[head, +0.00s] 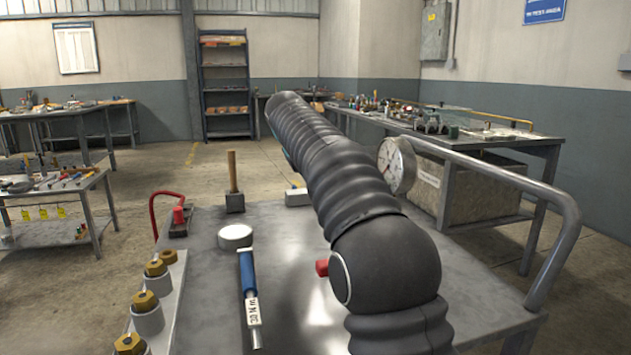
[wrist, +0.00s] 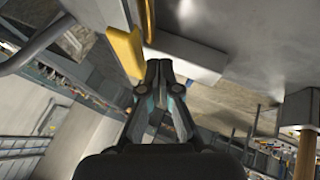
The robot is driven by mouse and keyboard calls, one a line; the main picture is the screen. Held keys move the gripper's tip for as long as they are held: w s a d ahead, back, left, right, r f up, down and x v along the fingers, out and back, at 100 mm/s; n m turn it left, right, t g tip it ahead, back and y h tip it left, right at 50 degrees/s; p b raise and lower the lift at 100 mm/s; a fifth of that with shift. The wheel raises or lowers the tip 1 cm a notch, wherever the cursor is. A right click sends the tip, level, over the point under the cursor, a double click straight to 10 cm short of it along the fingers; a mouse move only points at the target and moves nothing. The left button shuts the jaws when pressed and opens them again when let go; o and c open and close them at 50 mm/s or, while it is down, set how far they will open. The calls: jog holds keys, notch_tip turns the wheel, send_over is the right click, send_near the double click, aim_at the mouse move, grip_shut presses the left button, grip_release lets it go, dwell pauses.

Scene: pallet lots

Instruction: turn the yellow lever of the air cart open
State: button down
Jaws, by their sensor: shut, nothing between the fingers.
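The yellow lever (wrist: 126,48) shows in the wrist view as a flat yellow bar just up and left of my fingertips. A second, narrower yellow piece (wrist: 149,18) stands beside it. My gripper (wrist: 158,66) is shut and empty, its tips close to the lever's lower end; I cannot tell whether they touch. In the head view my own arm hides the gripper and most of the lever; only a small yellow bit (head: 294,184) shows by a white block (head: 298,197). The grey cart top (head: 290,265) lies below my arm.
On the cart are a blue torque wrench (head: 247,285), a white disc (head: 235,236), a wooden-handled mallet (head: 233,185) and several brass fittings (head: 146,301). A dial gauge (head: 397,165) and a bent grey rail (head: 500,172) are at the right. Open floor (head: 150,160) lies behind.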

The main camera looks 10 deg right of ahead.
jog(key=shift+d, duration=0.35)
